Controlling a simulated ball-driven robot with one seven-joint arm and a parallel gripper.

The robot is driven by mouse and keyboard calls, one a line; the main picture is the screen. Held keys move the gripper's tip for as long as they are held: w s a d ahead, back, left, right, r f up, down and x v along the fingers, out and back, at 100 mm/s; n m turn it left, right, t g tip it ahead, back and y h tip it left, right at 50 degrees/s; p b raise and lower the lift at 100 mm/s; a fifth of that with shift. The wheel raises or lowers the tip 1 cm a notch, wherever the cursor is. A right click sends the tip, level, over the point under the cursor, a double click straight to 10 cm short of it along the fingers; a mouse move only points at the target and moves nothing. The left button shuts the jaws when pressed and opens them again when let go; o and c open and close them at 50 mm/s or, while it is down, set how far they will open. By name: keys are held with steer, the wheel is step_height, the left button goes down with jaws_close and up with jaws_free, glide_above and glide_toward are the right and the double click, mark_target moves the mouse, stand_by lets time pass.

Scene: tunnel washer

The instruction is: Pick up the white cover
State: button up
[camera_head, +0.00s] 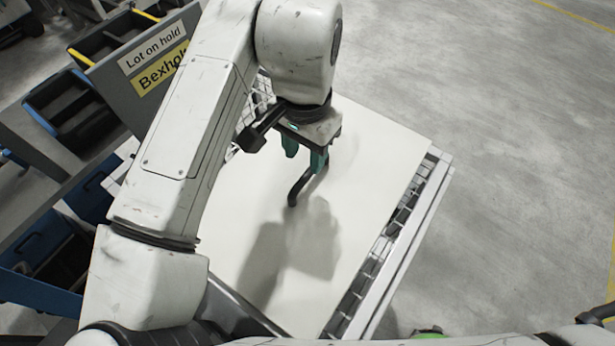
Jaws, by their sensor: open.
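The white cover (357,215) is a large flat pale panel. It lies over a framed bin or cart in the middle of the view. A dark curved handle (296,192) stands out on its surface near the middle. My gripper (305,156) has teal fingers and is open, pointing down at the cover by the handle's upper end. I cannot tell whether the handle lies between the fingers. My arm hides the cover's left part and far left corner.
The slotted rim (406,215) of the bin shows along the right. At left are a shelf with dark trays (70,112) and a sign reading "Lot on hold" (152,50). Open grey floor (500,130) lies to the right.

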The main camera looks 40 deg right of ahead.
mark_target(309, 170)
steer(key=shift+s+d+f+p, duration=0.1)
steer(key=shift+f+p, duration=0.1)
steer(key=shift+f, duration=0.95)
steer(key=shift+d+f+p, duration=0.15)
steer(key=shift+f+p, duration=0.1)
steer(key=shift+f, duration=0.95)
steer(key=shift+s+d+f+p, duration=0.1)
steer(key=shift+f+p, duration=0.1)
steer(key=shift+f, duration=0.95)
jaws_close()
